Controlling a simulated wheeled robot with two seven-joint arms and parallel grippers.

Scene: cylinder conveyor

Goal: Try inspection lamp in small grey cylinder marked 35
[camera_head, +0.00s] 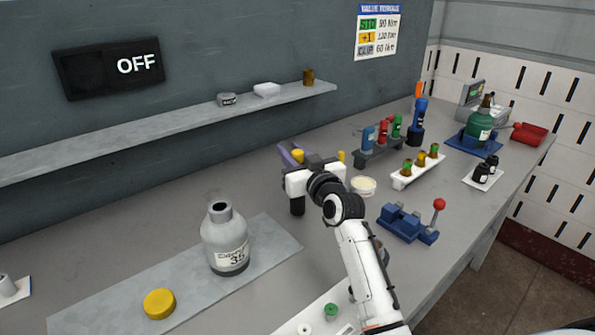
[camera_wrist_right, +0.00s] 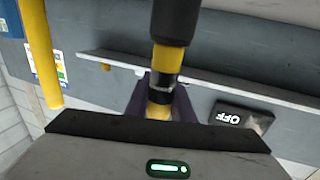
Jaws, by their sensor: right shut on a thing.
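The small grey cylinder (camera_head: 224,238) marked 35 stands upright on a flat grey plate (camera_head: 90,308), its dark neck opening uncovered. My right gripper (camera_head: 297,181) is shut on the yellow and black inspection lamp, right of the cylinder and apart from it. In the head view the lamp's black end (camera_head: 297,206) points down and a yellow part (camera_head: 298,156) shows above the jaws. The right wrist view, turned upside down, shows the lamp (camera_wrist_right: 172,58) near the black jaw edge (camera_wrist_right: 160,132); the jaws hide part of it. My left gripper is not in view.
A yellow cap (camera_head: 159,303) lies on the plate. A blue clamp with a red knob (camera_head: 439,204), a white vial rack (camera_head: 414,172) and a green cylinder (camera_head: 479,130) stand right. A shelf (camera_head: 180,118) runs along the wall.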

